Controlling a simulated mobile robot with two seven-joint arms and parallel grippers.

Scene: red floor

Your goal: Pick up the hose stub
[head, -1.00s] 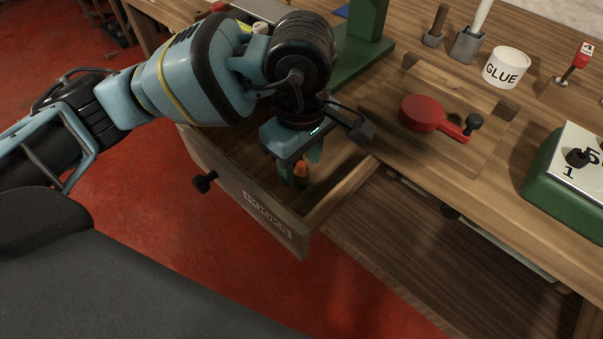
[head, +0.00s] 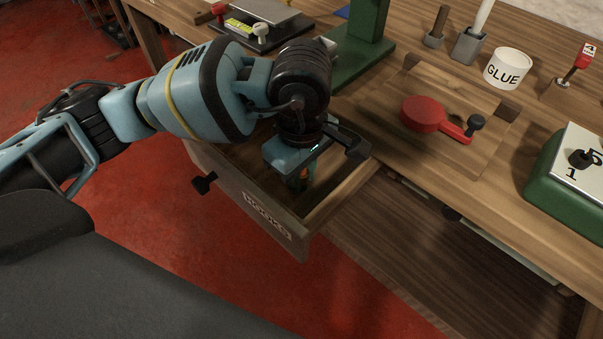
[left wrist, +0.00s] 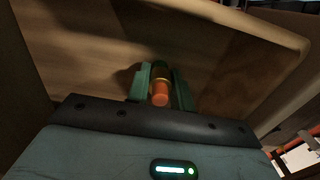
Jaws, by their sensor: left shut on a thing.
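My left gripper (head: 300,180) reaches down into the open wooden drawer (head: 280,222). In the left wrist view its two green fingers (left wrist: 161,88) are shut on the stub, one on each side. The drawer floor lies just beyond the stub; I cannot tell whether the stub touches it. My right gripper is not in view.
The drawer front carries a label and a black knob (head: 204,183). The bench top above holds a red round-headed tool (head: 423,114) on a wooden board, a glue pot (head: 507,68), a green stand (head: 358,60) and a green box (head: 560,178).

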